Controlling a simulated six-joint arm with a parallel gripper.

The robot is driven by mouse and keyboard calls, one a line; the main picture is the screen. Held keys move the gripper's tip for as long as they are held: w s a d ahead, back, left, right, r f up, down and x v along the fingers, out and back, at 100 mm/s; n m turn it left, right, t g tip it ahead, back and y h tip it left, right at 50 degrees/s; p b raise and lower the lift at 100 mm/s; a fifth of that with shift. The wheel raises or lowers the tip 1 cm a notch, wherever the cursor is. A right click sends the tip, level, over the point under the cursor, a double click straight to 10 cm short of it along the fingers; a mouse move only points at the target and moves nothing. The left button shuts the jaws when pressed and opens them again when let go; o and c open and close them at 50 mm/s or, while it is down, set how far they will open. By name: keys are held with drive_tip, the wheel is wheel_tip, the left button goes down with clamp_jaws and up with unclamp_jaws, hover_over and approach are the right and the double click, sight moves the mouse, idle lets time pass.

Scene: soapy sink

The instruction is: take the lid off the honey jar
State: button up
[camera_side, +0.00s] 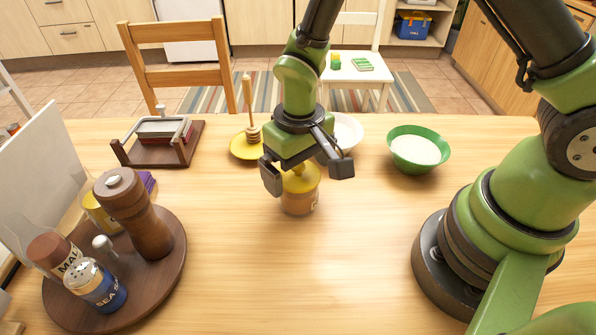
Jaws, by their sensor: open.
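The honey jar (298,203) stands upright on the wooden table near the middle, amber with a label. Its yellow lid (302,180) sits on top of it. My gripper (308,184) is open directly over the jar, with one finger to the left of the lid and the other to the right. The gripper body hides part of the lid's top. I cannot tell whether either finger touches the lid.
A yellow saucer (238,150) with a honey dipper (252,134), a white bowl (352,131) and a green bowl (428,135) stand behind. A napkin holder (188,156) is back left. A round tray (172,262) carries a pepper mill (147,229) and shakers. The table front is clear.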

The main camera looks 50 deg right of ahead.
drive_tip(key=c, duration=0.8)
drive_tip(key=shift+r, duration=0.2)
wheel_tip(320, 180, up, 8)
drive_tip(key=shift+w+r, duration=0.1)
drive_tip(key=shift+r, duration=0.15)
drive_tip(key=w+a+f, duration=0.2)
drive_tip(key=w+a, duration=0.3)
approach(235, 208)
drive_tip(key=shift+m, duration=0.4)
wheel_tip(235, 208, down, 7)
